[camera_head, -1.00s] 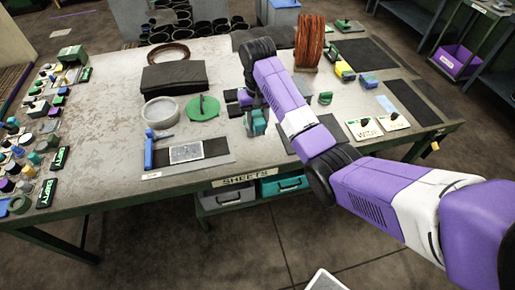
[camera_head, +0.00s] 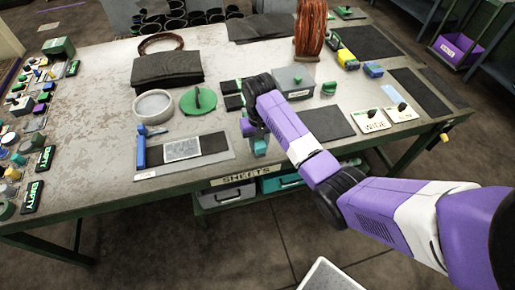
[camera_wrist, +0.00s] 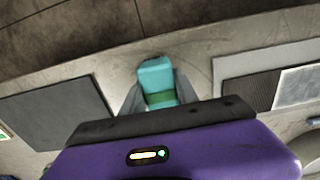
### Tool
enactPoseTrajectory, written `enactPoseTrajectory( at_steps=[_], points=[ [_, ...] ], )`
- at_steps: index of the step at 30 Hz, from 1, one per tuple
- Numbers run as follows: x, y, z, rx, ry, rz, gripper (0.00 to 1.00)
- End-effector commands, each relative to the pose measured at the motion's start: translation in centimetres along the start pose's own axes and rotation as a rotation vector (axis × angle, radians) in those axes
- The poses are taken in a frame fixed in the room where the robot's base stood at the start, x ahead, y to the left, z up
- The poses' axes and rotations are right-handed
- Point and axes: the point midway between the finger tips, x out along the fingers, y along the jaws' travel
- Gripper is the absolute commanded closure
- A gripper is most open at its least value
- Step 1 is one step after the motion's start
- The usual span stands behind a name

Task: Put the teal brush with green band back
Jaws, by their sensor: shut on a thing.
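The teal brush with the green band (camera_wrist: 157,82) is between the two grey fingers of my gripper (camera_wrist: 158,92) in the wrist view. My gripper is shut on it. In the head view the brush (camera_head: 260,147) shows as a small teal block below my gripper (camera_head: 257,136), near the table's front edge. It is over bare table between the sheet tray and a dark mat. I cannot tell whether it touches the table. The lower end of the brush is hidden.
A tray (camera_head: 222,160) with a blue-handled tool (camera_head: 141,150) and a pale plate (camera_head: 182,149) lies left of my gripper. A dark mat (camera_head: 328,124) lies right. The table's front edge is close.

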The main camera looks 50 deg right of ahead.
Motion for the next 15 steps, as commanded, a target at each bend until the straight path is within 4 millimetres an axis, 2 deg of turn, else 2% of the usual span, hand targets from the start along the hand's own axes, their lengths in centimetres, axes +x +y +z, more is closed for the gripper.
enactPoseTrajectory(
  at_steps=[1,2,14,15],
  points=[
    [1.01,0.04,0.08,0.000,0.000,0.000,1.00],
    [1.12,0.04,0.11,0.000,0.001,0.000,1.00],
    [1.21,0.03,0.14,-0.001,0.000,0.000,1.00],
    [1.27,0.04,0.14,0.000,0.000,0.000,0.62]
  ],
)
